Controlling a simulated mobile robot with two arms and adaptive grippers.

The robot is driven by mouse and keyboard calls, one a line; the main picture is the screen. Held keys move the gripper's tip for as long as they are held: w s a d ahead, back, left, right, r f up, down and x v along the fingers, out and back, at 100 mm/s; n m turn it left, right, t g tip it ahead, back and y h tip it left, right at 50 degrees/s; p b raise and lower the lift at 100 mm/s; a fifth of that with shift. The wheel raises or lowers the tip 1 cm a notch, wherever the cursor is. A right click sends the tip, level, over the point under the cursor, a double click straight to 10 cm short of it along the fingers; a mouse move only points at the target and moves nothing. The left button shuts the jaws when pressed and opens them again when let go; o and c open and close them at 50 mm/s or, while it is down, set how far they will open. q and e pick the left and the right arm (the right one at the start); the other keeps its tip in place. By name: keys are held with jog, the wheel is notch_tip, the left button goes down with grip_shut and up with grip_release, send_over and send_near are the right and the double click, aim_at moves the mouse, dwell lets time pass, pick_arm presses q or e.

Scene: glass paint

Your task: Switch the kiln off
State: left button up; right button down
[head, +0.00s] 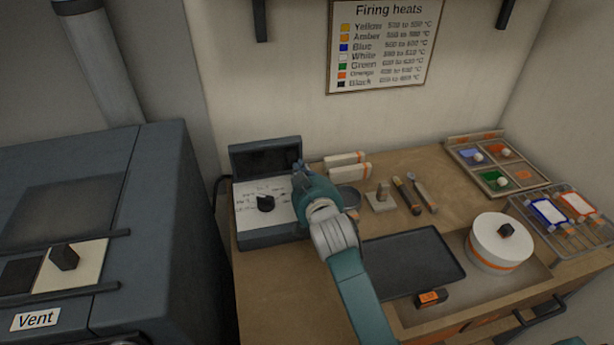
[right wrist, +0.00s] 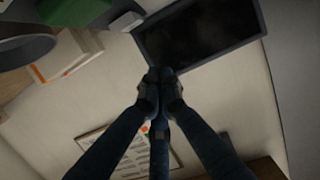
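The large blue-grey kiln (head: 165,215) stands at the left, with a black knob (head: 64,257) on a pale plate and a "Vent" label (head: 35,320). The dial's exact setting is too small to read. My right gripper (head: 299,170) is at the box's right edge, right of the dial and apart from it. In the right wrist view its fingers (right wrist: 158,80) are together and empty, in front of the dark screen (right wrist: 200,32). My left gripper is not in view.
A firing heats chart (head: 380,45) hangs on the wall. Right of my arm are small tools (head: 425,193), a dark tray (head: 415,262), a white lidded pot (head: 500,243), a paint palette (head: 495,165) and a wire rack (head: 565,225).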

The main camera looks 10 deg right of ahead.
jog(key=v, duration=0.2)
jog(key=b+v, duration=0.1)
jog(key=v, duration=0.4)
jog(key=shift+s+r, duration=0.35)
